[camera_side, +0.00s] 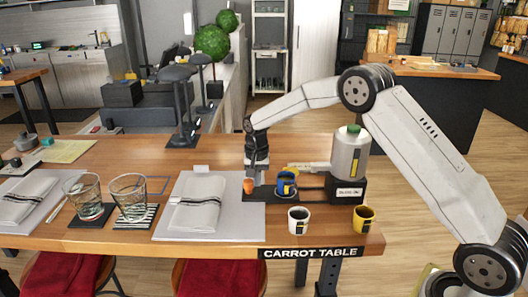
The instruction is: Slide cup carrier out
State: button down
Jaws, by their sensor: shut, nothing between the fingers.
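A dark, low cup carrier (313,196) lies along the right part of the wooden table. A blue cup (286,183) with some yellow on it stands in its left part. My gripper (257,172) points down at the carrier's left end, just left of the blue cup. It is shut with nothing held. A small orange piece (249,186) shows beside the fingertips. I cannot tell whether the fingers touch the carrier, as the contact is too small to see.
A white cup (299,219) and a yellow cup (363,219) stand in front of the carrier. A grey canister (350,155) stands behind its labelled right end (349,191). A placemat with a napkin (198,203) and two glasses (129,196) lie left.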

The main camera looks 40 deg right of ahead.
aim_at(262, 192)
jog(key=shift+w+a, duration=0.15)
jog(key=shift+s+d, duration=0.55)
jog(key=shift+s, duration=0.05)
jog(key=shift+r, duration=0.15)
notch_tip(262, 192, up, 7)
dwell(1.3)
jog(key=shift+s, duration=0.15)
